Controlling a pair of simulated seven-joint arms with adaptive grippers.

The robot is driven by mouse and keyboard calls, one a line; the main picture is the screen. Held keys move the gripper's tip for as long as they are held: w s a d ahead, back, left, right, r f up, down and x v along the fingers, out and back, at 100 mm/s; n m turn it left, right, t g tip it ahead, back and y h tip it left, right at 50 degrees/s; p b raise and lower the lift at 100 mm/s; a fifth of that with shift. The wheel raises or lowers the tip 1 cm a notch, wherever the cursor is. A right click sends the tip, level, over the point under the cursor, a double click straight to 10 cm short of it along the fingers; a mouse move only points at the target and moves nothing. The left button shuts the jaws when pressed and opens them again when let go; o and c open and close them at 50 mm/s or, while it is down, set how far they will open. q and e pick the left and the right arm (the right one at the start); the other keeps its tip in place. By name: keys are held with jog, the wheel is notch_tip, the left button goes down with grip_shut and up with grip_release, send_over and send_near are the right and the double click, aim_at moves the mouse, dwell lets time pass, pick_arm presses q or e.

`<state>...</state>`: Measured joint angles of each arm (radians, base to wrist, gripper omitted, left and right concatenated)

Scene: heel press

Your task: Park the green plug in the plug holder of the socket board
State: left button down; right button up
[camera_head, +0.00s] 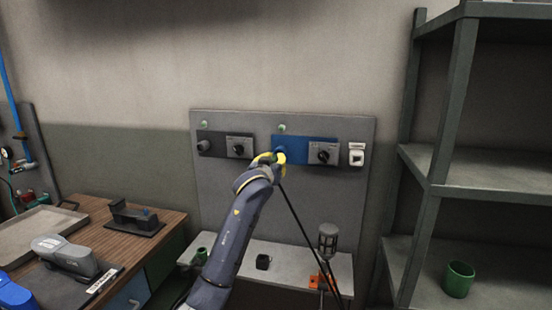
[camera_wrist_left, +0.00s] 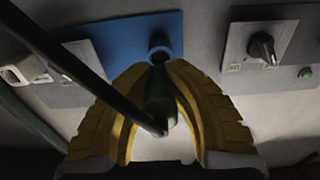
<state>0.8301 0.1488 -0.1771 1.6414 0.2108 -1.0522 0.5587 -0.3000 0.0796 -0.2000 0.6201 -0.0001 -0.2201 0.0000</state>
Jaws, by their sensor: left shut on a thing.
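My left gripper (camera_head: 272,158) is at the blue socket panel (camera_head: 302,143) on the grey socket board (camera_head: 230,190). In the left wrist view its yellow fingers (camera_wrist_left: 160,115) are shut on the dark green plug (camera_wrist_left: 156,105). A black cable (camera_head: 297,218) trails from the plug. The plug's front points toward the round blue socket (camera_wrist_left: 160,48); whether they touch I cannot tell. A white fitting (camera_head: 356,154) with an opening sits at the board's right; it also shows in the left wrist view (camera_wrist_left: 20,70). I cannot tell whether it is the plug holder. My right gripper is not in view.
A dark panel (camera_head: 225,146) with a socket and switch is left of the blue one. A ledge below holds a green cup (camera_head: 202,254), a black block (camera_head: 263,262) and a grey lamp-like thing (camera_head: 328,238). A shelf rack (camera_head: 440,150) stands right, a wooden bench (camera_head: 110,240) left.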

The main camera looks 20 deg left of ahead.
pick_arm(q)
jog(key=shift+s, duration=0.75)
jog(key=shift+s, duration=0.25)
